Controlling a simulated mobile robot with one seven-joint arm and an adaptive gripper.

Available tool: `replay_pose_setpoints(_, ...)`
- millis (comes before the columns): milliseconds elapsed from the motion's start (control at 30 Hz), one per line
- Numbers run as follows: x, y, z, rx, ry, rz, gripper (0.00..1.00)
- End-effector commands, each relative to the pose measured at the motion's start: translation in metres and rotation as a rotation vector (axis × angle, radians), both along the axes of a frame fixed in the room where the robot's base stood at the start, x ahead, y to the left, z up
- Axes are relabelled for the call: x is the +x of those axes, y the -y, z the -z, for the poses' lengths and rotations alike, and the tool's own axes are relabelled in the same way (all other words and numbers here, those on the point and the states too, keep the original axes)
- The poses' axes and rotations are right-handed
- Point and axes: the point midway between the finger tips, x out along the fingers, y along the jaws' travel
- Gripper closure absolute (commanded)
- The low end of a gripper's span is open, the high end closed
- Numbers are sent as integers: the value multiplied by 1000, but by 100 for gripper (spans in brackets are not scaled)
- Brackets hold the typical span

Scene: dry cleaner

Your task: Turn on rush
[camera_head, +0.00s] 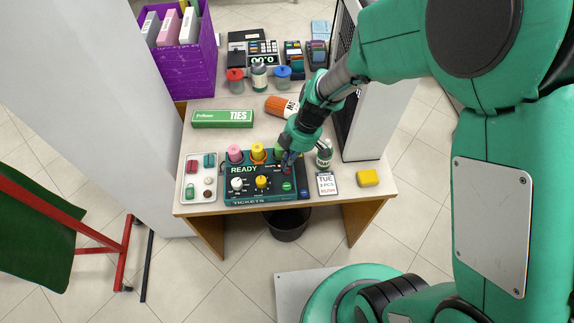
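A dark green control box (246,201) stands at the front of the desk. It reads READY on top and TICKETS on its front edge. It has pink and yellow tops at the back, white and yellow knobs on its face and small round buttons at the right. The small labels there are too fine to read. My gripper (289,159) points down over the box's right rear part and hides some of its face. I cannot tell whether it touches a control or whether its fingers are open. A card (327,184) reading TUE, 3 PCS, RUSH lies right of the box.
A tray of small pieces (199,178) lies left of the box. A yellow block (367,178) and a small jar (324,153) are to the right. A green TIES box (222,119) and an orange bottle (281,106) lie behind. A dark screen-like panel borders the desk's right side.

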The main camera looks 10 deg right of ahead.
Motion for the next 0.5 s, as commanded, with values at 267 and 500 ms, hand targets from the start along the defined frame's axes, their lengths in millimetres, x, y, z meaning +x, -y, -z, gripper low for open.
replay_pose_setpoints(267, 0, 0, 0, 0, 0, 0, 100)
replay_pose_setpoints(500, -1, 0, -7, 0, 0, -1, 100)
